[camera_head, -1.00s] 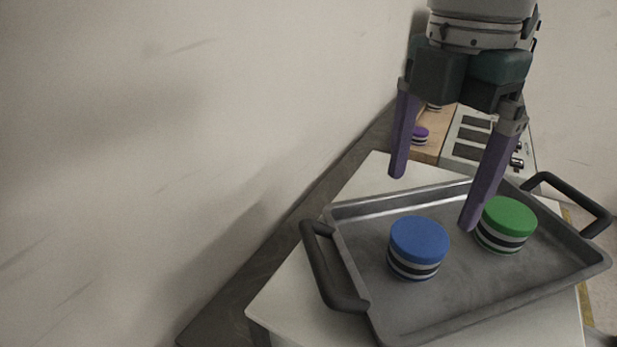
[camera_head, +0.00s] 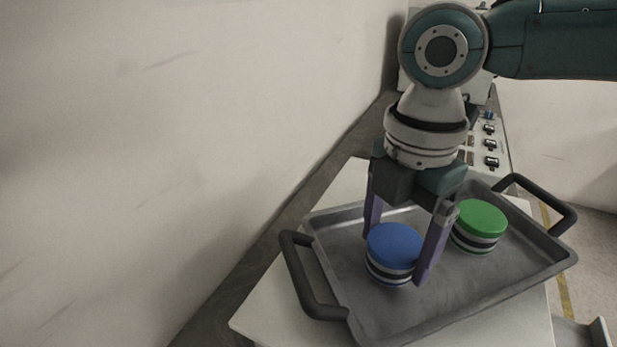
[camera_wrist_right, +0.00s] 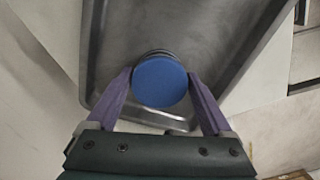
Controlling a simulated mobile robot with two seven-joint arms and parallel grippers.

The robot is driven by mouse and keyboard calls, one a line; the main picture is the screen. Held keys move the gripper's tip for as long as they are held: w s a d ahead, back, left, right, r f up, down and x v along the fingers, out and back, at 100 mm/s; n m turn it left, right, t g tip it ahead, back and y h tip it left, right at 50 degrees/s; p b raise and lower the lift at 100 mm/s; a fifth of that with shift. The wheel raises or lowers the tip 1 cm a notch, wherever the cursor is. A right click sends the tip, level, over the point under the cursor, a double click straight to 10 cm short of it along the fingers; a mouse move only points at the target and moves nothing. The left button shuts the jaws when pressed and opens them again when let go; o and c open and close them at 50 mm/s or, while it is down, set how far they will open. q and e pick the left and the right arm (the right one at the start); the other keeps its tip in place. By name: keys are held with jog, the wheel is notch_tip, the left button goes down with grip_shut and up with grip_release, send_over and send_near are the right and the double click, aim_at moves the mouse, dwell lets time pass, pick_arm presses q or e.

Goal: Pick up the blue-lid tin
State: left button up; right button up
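The blue-lid tin (camera_head: 393,246), with dark and light bands round its side, stands upright in the grey metal tray (camera_head: 350,291). My right gripper (camera_head: 396,262) points down over it, its two purple fingers on either side of the tin. The fingers look as wide apart as before, so the gripper is open; any contact is too close to tell. The far fingertip is hidden behind the tin. In the right wrist view the blue lid (camera_wrist_right: 159,82) lies between the fingertips. My left gripper is not in view.
A green-lid tin (camera_head: 480,220) stands in the tray just right of my right gripper's near finger. The tray has black handles at its left (camera_head: 302,275) and right (camera_head: 541,200) ends. A wall rises on the left. The tray's front right part is bare.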

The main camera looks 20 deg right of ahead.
jog(key=c, duration=1.1)
